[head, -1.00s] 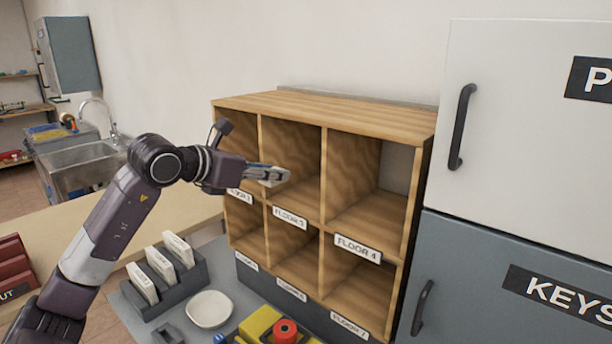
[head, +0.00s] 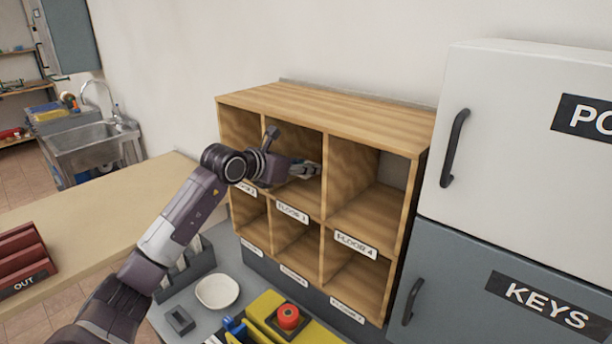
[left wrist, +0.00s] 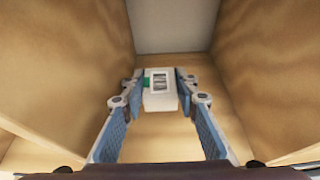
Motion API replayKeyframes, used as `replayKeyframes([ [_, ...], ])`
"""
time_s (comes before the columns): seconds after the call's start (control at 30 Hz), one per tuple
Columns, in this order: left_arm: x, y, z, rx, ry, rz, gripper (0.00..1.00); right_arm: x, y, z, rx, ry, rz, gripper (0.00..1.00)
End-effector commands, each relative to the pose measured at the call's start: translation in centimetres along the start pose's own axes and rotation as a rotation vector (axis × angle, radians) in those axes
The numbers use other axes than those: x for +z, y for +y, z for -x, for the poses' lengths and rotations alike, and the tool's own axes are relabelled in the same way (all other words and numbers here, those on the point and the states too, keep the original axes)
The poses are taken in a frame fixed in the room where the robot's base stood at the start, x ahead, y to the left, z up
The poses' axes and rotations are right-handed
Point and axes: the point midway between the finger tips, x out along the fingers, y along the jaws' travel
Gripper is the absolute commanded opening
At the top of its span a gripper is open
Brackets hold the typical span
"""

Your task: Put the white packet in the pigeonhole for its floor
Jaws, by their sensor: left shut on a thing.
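The white packet (left wrist: 160,101) is between the fingertips of my left gripper (left wrist: 158,84) in the left wrist view. It bears a green mark and a small grey label, too small to read. In the head view my left gripper (head: 307,170) is shut and reaches into the top middle compartment, above the label FLOOR 3 (head: 292,212); the packet is hardly distinguishable there. The wrist view shows wooden side walls on both sides of the packet and a pale back. The wooden pigeonhole rack (head: 330,115) has two rows of three compartments. My right gripper is not in view.
The compartment labelled FLOOR 4 (head: 356,245) is empty at the right. A white dish (head: 217,291), a dark slotted holder (head: 190,275) and a yellow thing with a red knob (head: 289,316) stand in front. Cabinets (head: 505,270) stand at the right.

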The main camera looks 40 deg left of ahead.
Motion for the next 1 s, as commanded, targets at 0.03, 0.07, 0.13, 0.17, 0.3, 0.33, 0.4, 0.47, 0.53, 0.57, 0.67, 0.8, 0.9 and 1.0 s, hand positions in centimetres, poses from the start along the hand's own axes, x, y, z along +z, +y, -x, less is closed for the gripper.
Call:
replayKeyframes([
  [0.03,-0.3,0.0,-0.1,-0.001,0.002,0.002,0.00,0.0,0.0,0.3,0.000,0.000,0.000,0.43],
  [0.07,-0.7,-0.1,-0.2,-0.001,0.004,0.003,0.00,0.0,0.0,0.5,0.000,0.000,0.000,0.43],
  [0.13,-1.8,-0.1,-0.7,-0.002,0.007,0.004,0.00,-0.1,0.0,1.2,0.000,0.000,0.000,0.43],
  [0.17,-2.2,-0.1,-0.9,-0.002,0.006,0.005,0.00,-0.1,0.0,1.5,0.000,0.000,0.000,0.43],
  [0.3,-3.0,0.0,-1.5,0.000,0.001,0.003,0.00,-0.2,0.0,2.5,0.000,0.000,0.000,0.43],
  [0.33,-3.2,0.0,-1.6,0.000,0.001,0.002,0.00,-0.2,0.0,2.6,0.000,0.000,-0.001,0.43],
  [0.4,-3.4,0.0,-1.8,0.001,0.000,0.001,0.00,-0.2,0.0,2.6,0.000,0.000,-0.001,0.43],
  [0.47,-3.5,0.0,-1.8,0.001,0.000,0.000,0.00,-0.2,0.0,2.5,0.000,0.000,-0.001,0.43],
  [0.53,-3.5,0.0,-1.8,0.001,0.000,0.000,0.00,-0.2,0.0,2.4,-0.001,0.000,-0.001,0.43],
  [0.57,-3.5,0.0,-1.8,0.001,0.000,0.000,0.00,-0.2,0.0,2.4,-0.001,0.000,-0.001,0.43],
  [0.67,-3.6,0.0,-1.9,0.001,0.000,0.000,0.00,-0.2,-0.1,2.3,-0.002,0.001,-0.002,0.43],
  [0.8,-3.8,0.0,-1.9,0.000,0.001,0.000,0.35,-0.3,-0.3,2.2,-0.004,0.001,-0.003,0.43],
  [0.9,-3.8,0.0,-1.9,0.000,0.001,0.000,0.46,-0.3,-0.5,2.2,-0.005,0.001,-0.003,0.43],
  [1.0,-3.7,0.0,-1.9,0.000,0.001,0.000,0.46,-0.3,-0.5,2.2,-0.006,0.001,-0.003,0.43],
])
